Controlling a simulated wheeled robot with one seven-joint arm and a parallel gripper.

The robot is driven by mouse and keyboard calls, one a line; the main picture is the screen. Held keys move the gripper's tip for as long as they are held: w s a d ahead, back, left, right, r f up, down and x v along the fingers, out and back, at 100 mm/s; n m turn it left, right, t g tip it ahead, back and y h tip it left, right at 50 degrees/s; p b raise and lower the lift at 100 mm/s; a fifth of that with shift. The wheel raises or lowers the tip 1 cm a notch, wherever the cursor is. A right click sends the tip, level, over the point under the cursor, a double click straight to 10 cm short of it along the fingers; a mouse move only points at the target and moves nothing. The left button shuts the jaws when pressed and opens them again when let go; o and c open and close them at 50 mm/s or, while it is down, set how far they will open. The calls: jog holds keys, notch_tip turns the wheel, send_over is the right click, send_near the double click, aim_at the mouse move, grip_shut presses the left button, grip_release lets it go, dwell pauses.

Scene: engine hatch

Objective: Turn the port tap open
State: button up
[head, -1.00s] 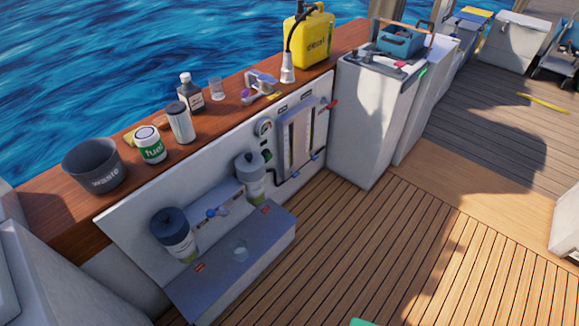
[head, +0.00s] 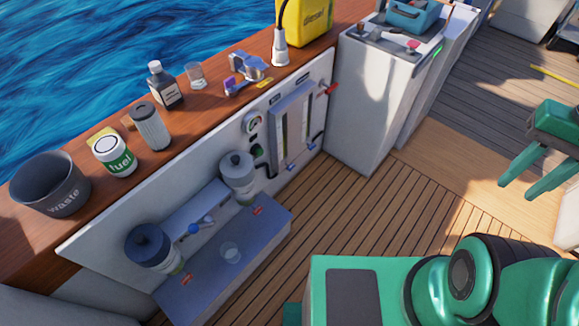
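Two fuel filters stand on the white panel: a near one with a dark cap (head: 148,243) and a farther one with a grey cap (head: 237,168). A blue-handled tap (head: 195,228) sits between them. Small red tabs show by the near filter (head: 187,279) and the far filter (head: 257,211). I cannot tell which is the port tap. My green gripper (head: 520,188) is at the right, over the deck, fingers apart and empty, far from the panel.
A clear cup (head: 230,252) stands on the grey step (head: 210,286). The wooden ledge holds a waste bucket (head: 52,186), fuel can (head: 113,155), cylindrical filter (head: 151,127), dark bottle (head: 164,84) and yellow diesel can (head: 303,20). A white cabinet (head: 370,110) stands right of the panel. Deck in front is clear.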

jog(key=shift+s+d, duration=0.15)
jog(key=shift+d, duration=0.1)
jog(key=o, duration=0.6)
jog(key=shift+s+r, duration=0.15)
jog(key=shift+s, duration=0.15)
jog(key=shift+c, duration=0.2)
jog(key=w+a+f+n+t, duration=0.1)
jog(key=w+f+n, duration=0.25)
jog(key=w, duration=0.75)
jog(key=w+a+f+n+t, duration=0.1)
jog(key=w+f+n, duration=0.25)
jog(key=w, duration=0.75)
jog(key=w+a+f+n+t+y, duration=0.1)
jog(key=w+a+f+n+y, duration=0.15)
jog(key=w+a+f, duration=0.45)
jog(key=w+a+f+n+t+y, duration=0.15)
jog(key=w+a+f+n, duration=0.25)
jog(key=w+f, duration=0.6)
jog(key=n+t+y, duration=0.3)
jog(key=t+y, duration=0.1)
jog(key=y, duration=0.3)
send_near(292, 167)
jog(key=x, duration=0.7)
jog(key=shift+w+a+f, duration=0.1)
jog(key=shift+w+a, duration=0.1)
jog(key=shift+a, duration=0.05)
